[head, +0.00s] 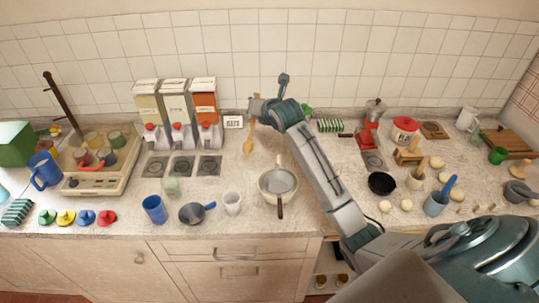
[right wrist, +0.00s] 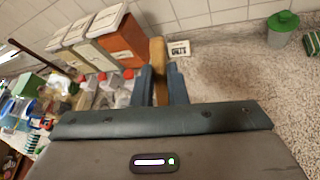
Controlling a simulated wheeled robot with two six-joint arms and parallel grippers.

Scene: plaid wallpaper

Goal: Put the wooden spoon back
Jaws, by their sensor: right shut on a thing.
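The wooden spoon (head: 248,140) is held by my right gripper (head: 256,108) near the back wall, its bowl end hanging down over the counter. In the right wrist view the spoon's wooden end (right wrist: 158,58) stands between the two blue fingers of the right gripper (right wrist: 161,84), which is shut on it. I cannot tell whether the spoon's lower end touches the counter. A small labelled card (head: 232,122) stands by the wall just left of the spoon; it also shows in the right wrist view (right wrist: 179,49). My left gripper is not in view.
Cereal dispensers (head: 176,110) stand left of the spoon. A pan with a sieve (head: 278,186) sits in front. Counter around the spoon is mostly clear.

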